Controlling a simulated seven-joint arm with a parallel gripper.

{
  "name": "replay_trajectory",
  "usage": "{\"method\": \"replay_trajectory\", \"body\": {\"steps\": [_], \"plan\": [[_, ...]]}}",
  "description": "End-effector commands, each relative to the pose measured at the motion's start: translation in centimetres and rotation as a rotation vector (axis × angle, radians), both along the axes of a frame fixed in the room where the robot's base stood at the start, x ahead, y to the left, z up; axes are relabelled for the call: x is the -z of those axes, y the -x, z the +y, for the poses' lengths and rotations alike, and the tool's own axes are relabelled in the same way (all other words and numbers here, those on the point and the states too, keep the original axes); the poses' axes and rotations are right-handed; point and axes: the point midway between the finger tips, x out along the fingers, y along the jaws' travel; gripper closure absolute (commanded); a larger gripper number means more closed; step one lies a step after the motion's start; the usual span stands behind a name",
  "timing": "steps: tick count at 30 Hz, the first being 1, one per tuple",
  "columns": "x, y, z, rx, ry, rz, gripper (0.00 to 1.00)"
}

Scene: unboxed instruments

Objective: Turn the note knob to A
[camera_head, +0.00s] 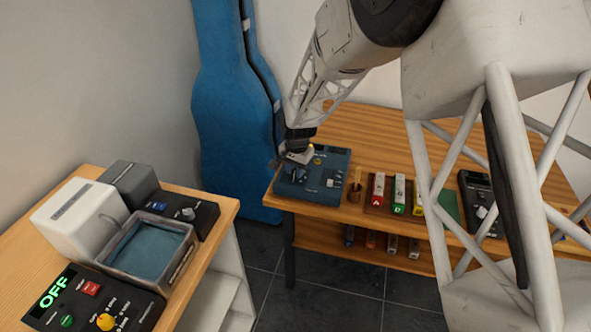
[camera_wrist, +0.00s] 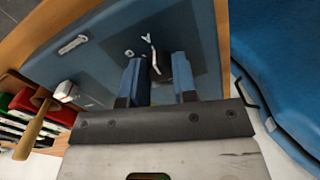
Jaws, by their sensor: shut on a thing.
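A blue instrument box (camera_head: 335,160) stands at the left end of the wooden table, and its face fills the upper left of the wrist view (camera_wrist: 95,65). My gripper (camera_head: 297,163) is down at the box's left part. In the wrist view my gripper (camera_wrist: 158,68) has its two blue fingers on either side of a dark knob (camera_wrist: 163,71), shut on it. White markings lie on the dark panel just beyond the fingertips. The knob's lettering and pointer setting cannot be read, and my gripper hides the knob in the head view.
A dark device (camera_head: 480,203) is farther right. A blue instrument case (camera_head: 235,110) leans against the wall close behind. A second table (camera_head: 219,200) holds more devices at left.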

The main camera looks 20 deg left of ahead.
Motion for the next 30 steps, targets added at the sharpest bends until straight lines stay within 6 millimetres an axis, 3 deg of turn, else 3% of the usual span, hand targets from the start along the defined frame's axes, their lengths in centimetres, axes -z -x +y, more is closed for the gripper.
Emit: {"method": "replay_trajectory", "body": {"steps": [6,7,12,23,30], "plan": [[-0.2,-0.1,0.0,0.0,-0.001,-0.002,0.97],[-0.2,-0.1,0.0,-0.001,-0.001,-0.002,0.7],[-0.1,-0.1,0.0,-0.001,-0.001,-0.001,0.48],[-0.3,0.0,0.0,-0.001,-0.001,-0.001,0.48],[-2.1,0.0,-0.1,-0.001,-0.001,-0.001,0.48]]}}
